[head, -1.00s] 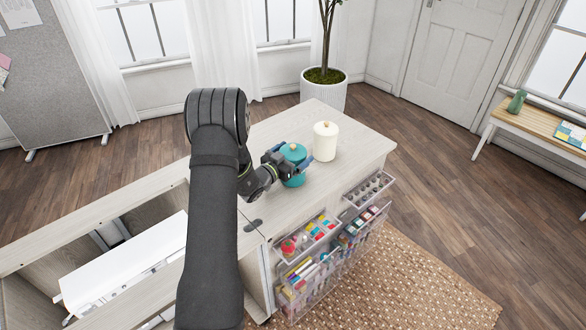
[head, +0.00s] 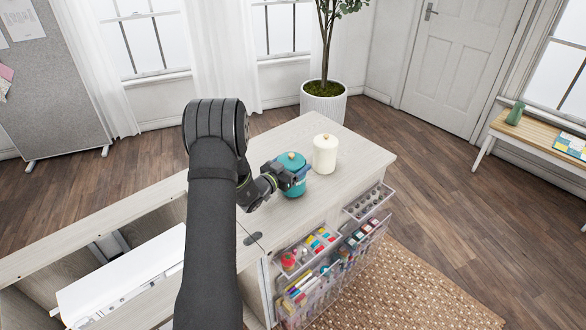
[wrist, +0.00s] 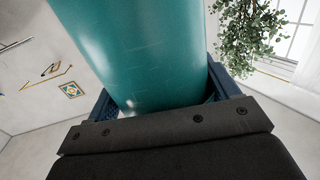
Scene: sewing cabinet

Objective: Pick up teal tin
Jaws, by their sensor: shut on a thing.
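The teal tin (head: 291,162) has a lid with a small wooden knob. It is at the cabinet top (head: 322,192), left of the cream tin. My gripper (head: 290,180) is shut on the teal tin, reaching it from the left. In the wrist view the teal tin (wrist: 145,50) fills the space between the two blue fingers, one on each side of it. Whether the tin's base touches the cabinet top or is slightly above it, I cannot tell.
A cream tin (head: 325,155) stands close to the right of the teal tin. Clear drawers (head: 320,260) with sewing supplies hang on the cabinet's front side. An open cavity with a white machine (head: 125,275) lies at left. The cabinet top's back right is clear.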

